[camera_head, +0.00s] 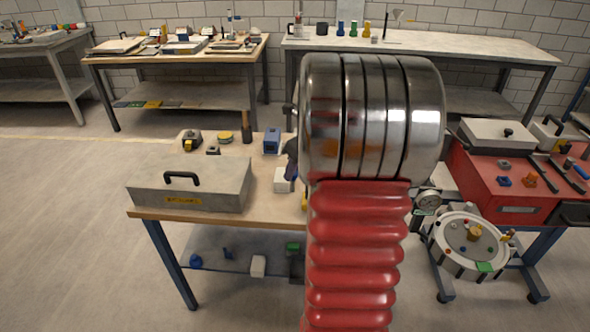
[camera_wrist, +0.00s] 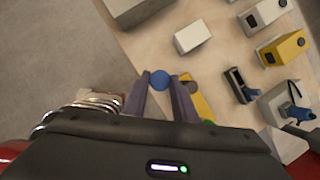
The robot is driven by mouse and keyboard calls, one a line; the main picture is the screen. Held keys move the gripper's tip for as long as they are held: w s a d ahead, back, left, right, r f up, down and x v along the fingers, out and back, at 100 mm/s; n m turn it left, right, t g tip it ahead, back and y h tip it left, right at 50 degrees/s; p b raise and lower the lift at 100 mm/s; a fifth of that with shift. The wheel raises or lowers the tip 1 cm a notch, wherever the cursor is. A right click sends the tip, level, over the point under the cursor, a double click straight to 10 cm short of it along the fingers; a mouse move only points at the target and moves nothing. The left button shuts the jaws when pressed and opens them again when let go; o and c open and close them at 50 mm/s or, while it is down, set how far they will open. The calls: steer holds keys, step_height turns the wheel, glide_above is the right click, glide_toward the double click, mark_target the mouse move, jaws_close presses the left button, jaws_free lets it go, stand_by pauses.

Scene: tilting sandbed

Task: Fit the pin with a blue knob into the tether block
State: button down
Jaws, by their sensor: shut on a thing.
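The pin's blue knob (camera_wrist: 160,80) sits between the tips of my gripper (camera_wrist: 161,84), which is shut on it above the wooden bench. The pin's shaft is hidden beneath the knob. In the head view my gripper (camera_head: 291,163) shows only partly at the left edge of my red arm, and the pin cannot be made out there. I cannot tell for sure which block is the tether block. A grey block (camera_wrist: 277,104) with a dark cord and a blue part lies at the right of the wrist view, apart from my gripper.
A white block (camera_wrist: 192,37), a yellow block (camera_wrist: 281,50) and a dark clamp-like piece (camera_wrist: 240,85) lie on the bench near my gripper. A large grey box (camera_head: 190,186) stands on the bench's left. A round white device (camera_head: 447,246) stands to the right. My arm hides the bench's right part.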

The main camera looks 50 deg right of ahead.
steer(key=shift+s+a+n+y, duration=0.15)
steer(key=shift+n+y, duration=0.25)
steer(key=shift+n, duration=0.7)
steer(key=n, duration=0.1)
steer(key=n+y, duration=0.1)
steer(key=n, duration=0.1)
steer(key=shift+s, duration=0.3)
steer(key=w+a+f+n+g, duration=0.3)
steer(key=a+f+n, duration=0.4)
steer(key=a+n, duration=0.3)
steer(key=w+a+f+n+g+h, duration=0.1)
steer(key=w+a+f+n+g, duration=0.2)
steer(key=a+f+n, duration=0.4)
steer(key=w+a+f+n+g, duration=0.2)
steer(key=w+a+f+n, duration=0.2)
steer(key=a+f+n, duration=0.4)
steer(key=a+n, duration=0.6)
steer(key=a, duration=0.6)
steer(key=shift+w+g+h, duration=0.15)
steer(key=shift+g+h, duration=0.25)
steer(key=shift+a+f, duration=0.1)
